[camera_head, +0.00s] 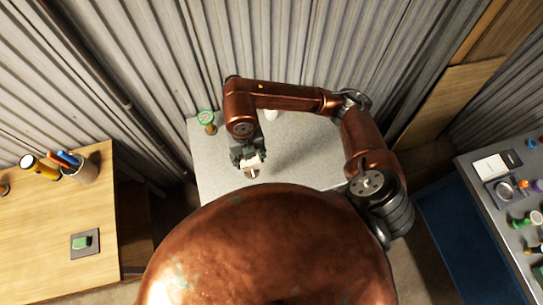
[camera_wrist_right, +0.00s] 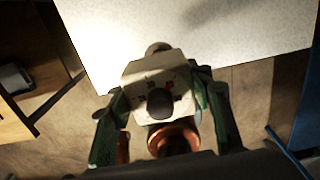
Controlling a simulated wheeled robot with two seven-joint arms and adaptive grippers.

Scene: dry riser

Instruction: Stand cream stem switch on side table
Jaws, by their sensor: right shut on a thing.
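My right gripper (camera_head: 249,157) is shut on the cream stem switch (camera_head: 253,164), near the front left part of the side table (camera_head: 305,158) in the head view. The switch also shows in the right wrist view (camera_wrist_right: 147,72), between the two green fingers (camera_wrist_right: 165,112). Its cream face has small dark and red marks and a dark round knob. A coppery round part shows below the face. In the wrist view the switch overlaps the table's edge, with floor seen beyond; its height above the tabletop is unclear. My left gripper is out of view.
A green-topped item (camera_head: 206,118) stands at the table's back left corner. A small white item (camera_head: 271,114) is at the back, partly behind my right arm. A wooden desk (camera_head: 40,220) is at left, a cluttered grey bench (camera_head: 480,174) at right. The table's right part looks clear.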

